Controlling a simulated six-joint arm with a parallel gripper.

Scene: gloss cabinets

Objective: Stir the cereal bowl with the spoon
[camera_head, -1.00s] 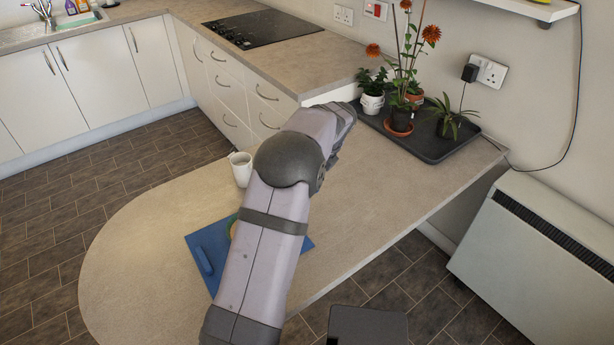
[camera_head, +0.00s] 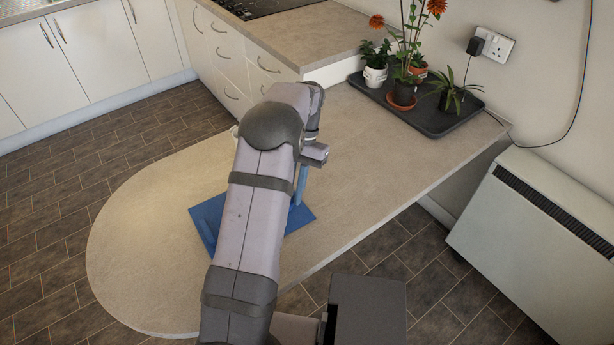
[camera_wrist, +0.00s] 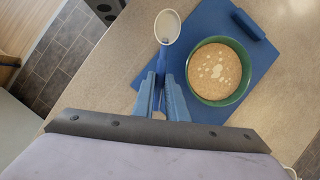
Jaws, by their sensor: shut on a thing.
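My gripper (camera_wrist: 163,88) has blue fingers closed on a spoon. The spoon's pale oval head (camera_wrist: 167,27) points away from the fingers, at the left of the cereal bowl and apart from it. The green cereal bowl (camera_wrist: 246,84) stands upright on a blue board, filled with tan cereal with pale flakes on top. In the head view my gripper (camera_head: 301,186) shows only partly, at the right side of my arm above the board. My arm hides the bowl and the spoon there.
The blue board (camera_head: 206,222) lies on the rounded worktop (camera_head: 140,255) and has a raised blue bar along one edge. A white mug is mostly hidden behind my arm. A dark tray (camera_head: 440,147) with potted plants stands at the back right. The worktop's left is clear.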

